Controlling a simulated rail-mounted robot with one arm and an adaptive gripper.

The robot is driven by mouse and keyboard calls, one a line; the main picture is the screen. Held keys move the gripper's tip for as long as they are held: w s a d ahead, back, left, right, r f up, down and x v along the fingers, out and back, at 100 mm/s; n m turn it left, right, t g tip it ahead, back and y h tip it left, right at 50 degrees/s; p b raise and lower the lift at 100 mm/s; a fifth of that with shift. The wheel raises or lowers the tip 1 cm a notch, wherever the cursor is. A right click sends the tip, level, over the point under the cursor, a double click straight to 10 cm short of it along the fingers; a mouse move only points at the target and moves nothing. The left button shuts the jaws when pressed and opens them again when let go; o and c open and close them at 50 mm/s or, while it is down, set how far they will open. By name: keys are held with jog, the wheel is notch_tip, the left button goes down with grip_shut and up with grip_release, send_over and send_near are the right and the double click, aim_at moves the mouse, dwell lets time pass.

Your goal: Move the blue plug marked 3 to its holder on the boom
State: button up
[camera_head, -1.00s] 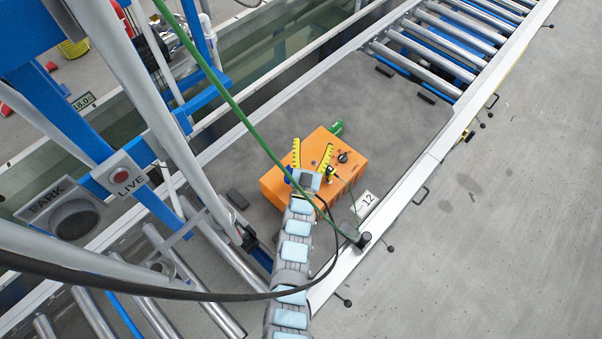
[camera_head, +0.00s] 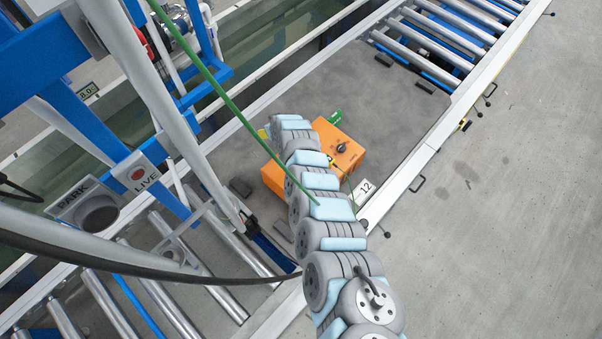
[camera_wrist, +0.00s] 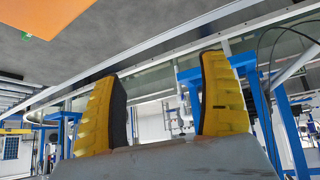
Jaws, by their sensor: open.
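I cannot make out a blue plug marked 3 in either view. The orange box (camera_head: 348,152) on the grey plate is partly hidden behind my arm; its edge also shows at the top left of the wrist view (camera_wrist: 30,15). My gripper (camera_wrist: 158,75) has its two yellow fingers spread apart with nothing between them. In the head view the gripper is mostly hidden behind my arm, with a bit of yellow at the box's far left. On the blue boom at left, a round grey socket (camera_head: 98,214) sits under a PARK label.
A LIVE panel with a red button (camera_head: 138,174) is beside the PARK socket. A green cable (camera_head: 225,95) and a black cable (camera_head: 200,278) cross near my arm. A green piece (camera_head: 335,117) is at the box's back.

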jog(key=s+d+n+g+h, duration=0.1)
jog(key=s+d+g, duration=0.1)
jog(key=s+d, duration=0.1)
jog(key=s+d+n+g+h, duration=0.1)
jog(key=s+d+g, duration=0.1)
jog(key=s, duration=0.4)
jog(key=s+d+n+g+h, duration=0.1)
jog(key=s+d+g, duration=0.1)
jog(key=s+d, duration=0.2)
jog(key=shift+s+d+n+g, duration=0.3)
jog(key=shift+s+g, duration=0.1)
jog(key=shift+a+f, duration=0.1)
notch_tip(320, 180, down, 6)
jog(key=b, duration=0.5)
jog(key=shift+f+b, duration=0.8)
jog(key=shift+f, duration=0.65)
jog(key=shift+p, duration=0.3)
